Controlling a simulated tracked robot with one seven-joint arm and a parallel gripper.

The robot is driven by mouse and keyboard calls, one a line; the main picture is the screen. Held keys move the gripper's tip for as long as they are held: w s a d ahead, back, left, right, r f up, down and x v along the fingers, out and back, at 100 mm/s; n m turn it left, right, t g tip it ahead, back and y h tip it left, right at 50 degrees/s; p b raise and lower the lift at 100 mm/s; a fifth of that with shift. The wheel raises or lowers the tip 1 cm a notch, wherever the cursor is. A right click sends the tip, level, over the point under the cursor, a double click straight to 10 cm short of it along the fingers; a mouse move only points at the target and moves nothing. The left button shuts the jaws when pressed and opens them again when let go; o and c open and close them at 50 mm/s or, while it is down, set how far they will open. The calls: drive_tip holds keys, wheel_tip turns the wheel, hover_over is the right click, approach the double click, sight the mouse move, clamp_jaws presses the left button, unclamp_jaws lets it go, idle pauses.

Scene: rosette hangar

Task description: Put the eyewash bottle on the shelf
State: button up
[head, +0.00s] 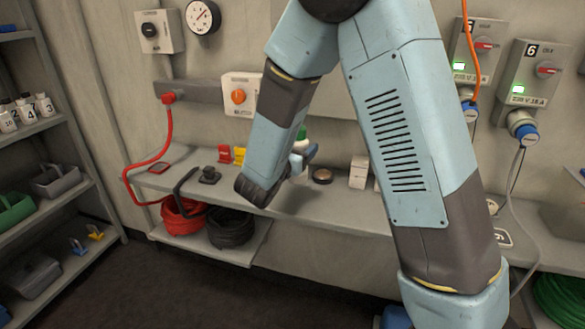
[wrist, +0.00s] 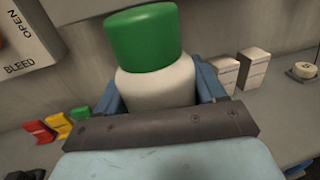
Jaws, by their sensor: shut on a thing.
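The eyewash bottle (wrist: 155,85) is white with a wide green cap and fills the middle of the wrist view. My gripper (wrist: 160,94) is shut on its body, with a blue finger on each side. In the head view, the bottle (head: 299,145) shows only in part, behind my wrist, and my gripper (head: 308,156) is around it near the wall counter. The bottle's base is hidden, so I cannot tell whether it touches the counter. A grey shelf rack (head: 55,213) stands at the far left with several levels.
Numbered white bottles (head: 28,111) and bins (head: 55,180) occupy the rack. A red hose hangs between.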

drive_tip(key=w+f, duration=0.1)
drive_tip(key=f, duration=0.2)
drive_tip(key=w+a+f, duration=0.1)
drive_tip(key=w+f, duration=0.1)
drive_tip(key=f, duration=0.1)
drive_tip(key=w+f, duration=0.1)
drive_tip(key=f, duration=0.2)
drive_tip(key=shift+w+a, duration=0.25)
drive_tip(key=shift+w, duration=0.1)
drive_tip(key=o, duration=1.3)
drive_tip(key=shift+f, duration=0.1)
drive_tip(key=shift+s, duration=0.1)
